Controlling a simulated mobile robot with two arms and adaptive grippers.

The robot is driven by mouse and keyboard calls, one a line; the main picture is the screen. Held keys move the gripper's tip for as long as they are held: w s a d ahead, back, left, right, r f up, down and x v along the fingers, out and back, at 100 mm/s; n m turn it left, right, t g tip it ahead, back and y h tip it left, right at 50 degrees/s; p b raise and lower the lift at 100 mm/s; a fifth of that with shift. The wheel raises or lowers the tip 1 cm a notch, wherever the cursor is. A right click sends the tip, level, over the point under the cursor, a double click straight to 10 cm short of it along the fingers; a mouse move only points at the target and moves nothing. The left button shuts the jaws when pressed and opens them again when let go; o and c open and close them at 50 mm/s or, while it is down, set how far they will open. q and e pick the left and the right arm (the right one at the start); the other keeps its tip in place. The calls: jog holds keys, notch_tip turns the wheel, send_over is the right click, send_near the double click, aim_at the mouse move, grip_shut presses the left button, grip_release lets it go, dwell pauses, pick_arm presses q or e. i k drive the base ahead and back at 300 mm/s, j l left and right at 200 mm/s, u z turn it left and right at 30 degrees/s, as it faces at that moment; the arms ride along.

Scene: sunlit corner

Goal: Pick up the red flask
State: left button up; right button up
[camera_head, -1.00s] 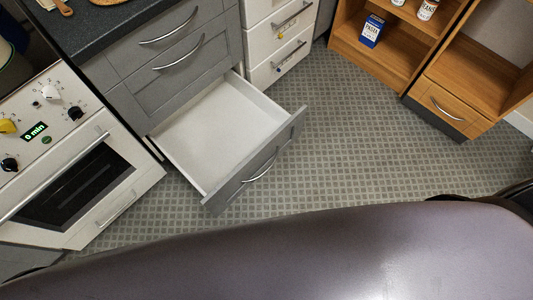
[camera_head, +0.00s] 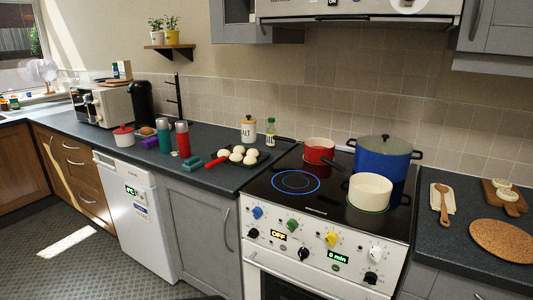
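The red flask (camera_head: 183,141) stands upright on the dark countertop, left of the stove, with a grey top. A teal flask (camera_head: 165,139) of similar shape stands right beside it on the left. Neither of my grippers is in view.
A red-handled pan with several eggs (camera_head: 237,154) lies right of the flasks. The stove (camera_head: 320,205) carries a blue pot (camera_head: 382,158), a red pot and a cream pot.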

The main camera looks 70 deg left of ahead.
aim_at(183, 141)
jog(key=u, duration=2.7)
jog(key=i+j+z, duration=0.3)
jog(key=i+j, duration=0.25)
jog(key=i, duration=0.1)
